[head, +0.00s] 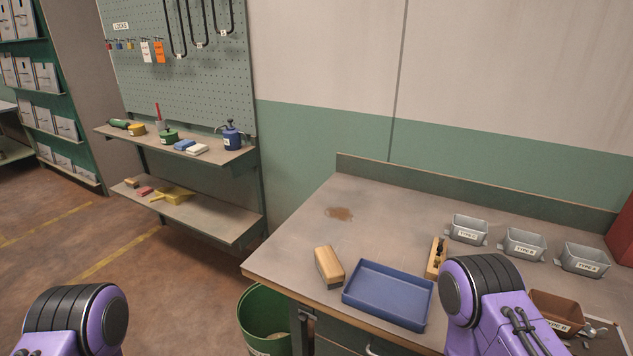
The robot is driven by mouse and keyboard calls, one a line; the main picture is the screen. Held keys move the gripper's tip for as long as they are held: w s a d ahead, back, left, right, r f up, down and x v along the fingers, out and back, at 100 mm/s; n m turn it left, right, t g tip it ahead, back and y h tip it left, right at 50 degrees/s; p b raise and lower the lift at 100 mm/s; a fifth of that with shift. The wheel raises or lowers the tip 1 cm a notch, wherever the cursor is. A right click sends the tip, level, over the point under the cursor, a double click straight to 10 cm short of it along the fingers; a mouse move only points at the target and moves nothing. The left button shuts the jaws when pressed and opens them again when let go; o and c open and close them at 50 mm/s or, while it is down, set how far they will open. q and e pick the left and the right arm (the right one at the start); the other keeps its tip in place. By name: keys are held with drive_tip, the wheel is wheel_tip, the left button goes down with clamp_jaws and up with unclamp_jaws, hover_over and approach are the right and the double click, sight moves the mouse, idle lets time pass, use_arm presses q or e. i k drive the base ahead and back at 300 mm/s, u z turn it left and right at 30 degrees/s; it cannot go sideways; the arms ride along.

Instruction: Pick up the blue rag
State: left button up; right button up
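The blue rag (185,145) lies folded on the upper shelf (225,158) below the pegboard, at the left of the head view. A white folded cloth (198,149) lies just to its right and a green tin (168,136) stands to its left. My two purple arms show only at the bottom left and bottom right. Both grippers are out of view, so I cannot see whether they hold anything. Nothing touches the rag except perhaps the white cloth; I cannot tell if those two touch.
A lower shelf (220,224) holds a yellow brush-like item (172,195). The workbench (290,232) carries a blue tray (388,294), a wooden block (329,266) and grey bins. A green bin (262,312) stands before it. Floor near the shelves is clear.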

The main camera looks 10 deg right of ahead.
sight(183, 145)
drive_tip(key=k, duration=0.25)
drive_tip(key=u, duration=1.3)
drive_tip(key=i, duration=1.9)
drive_tip(key=u, duration=0.3)
drive_tip(key=i, duration=1.3)
drive_tip(key=z, duration=0.9)
drive_tip(key=i, duration=0.85)
drive_tip(key=z, duration=0.85)
